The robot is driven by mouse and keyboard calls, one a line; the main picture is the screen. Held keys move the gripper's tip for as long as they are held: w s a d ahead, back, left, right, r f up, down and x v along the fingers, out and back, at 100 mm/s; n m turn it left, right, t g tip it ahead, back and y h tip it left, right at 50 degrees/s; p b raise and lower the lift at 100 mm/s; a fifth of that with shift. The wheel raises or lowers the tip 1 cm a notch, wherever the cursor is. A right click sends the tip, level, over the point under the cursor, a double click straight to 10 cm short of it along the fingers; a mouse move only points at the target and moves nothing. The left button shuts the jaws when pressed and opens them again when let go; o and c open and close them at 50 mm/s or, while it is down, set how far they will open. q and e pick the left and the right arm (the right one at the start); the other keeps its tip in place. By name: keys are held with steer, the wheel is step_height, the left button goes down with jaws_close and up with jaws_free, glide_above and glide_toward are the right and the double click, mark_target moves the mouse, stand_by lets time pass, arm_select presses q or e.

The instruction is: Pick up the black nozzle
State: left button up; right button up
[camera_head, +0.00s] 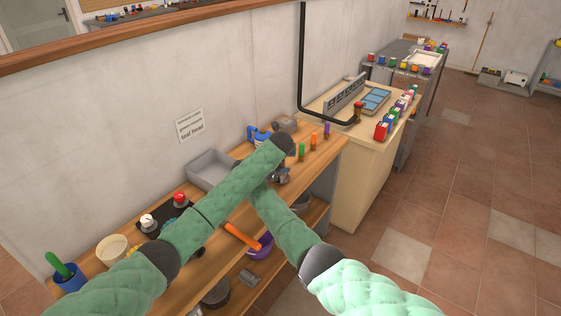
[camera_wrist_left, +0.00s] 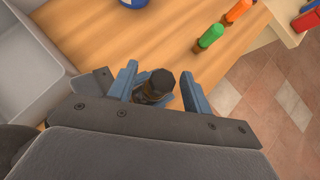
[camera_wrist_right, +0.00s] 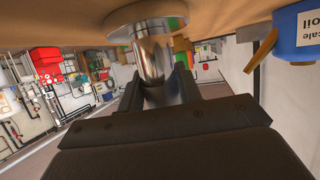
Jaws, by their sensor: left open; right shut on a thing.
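A dark, many-sided part that looks like the black nozzle (camera_wrist_left: 160,82) shows between the fingers of my left gripper (camera_wrist_left: 158,90) in the left wrist view. Those fingers are apart, with a gap on each side of it. A brownish body shows below its dark top. In the head view my left arm hides the nozzle. My right gripper (camera_wrist_right: 160,95) is shut on a shiny metal cylinder (camera_wrist_right: 155,58) with a round flange against the wooden surface. In the head view my right gripper (camera_head: 281,174) is at the workbench, just below the end of my left arm.
A wall stands behind. Open tiled floor (camera_head: 460,200) lies to the right.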

arm_select(q)
steer(key=shift+c, duration=0.3)
jaws_close()
step_height(320, 180, up, 10)
stand_by(0.5)
arm_select(e)
steer(key=o, duration=1.1)
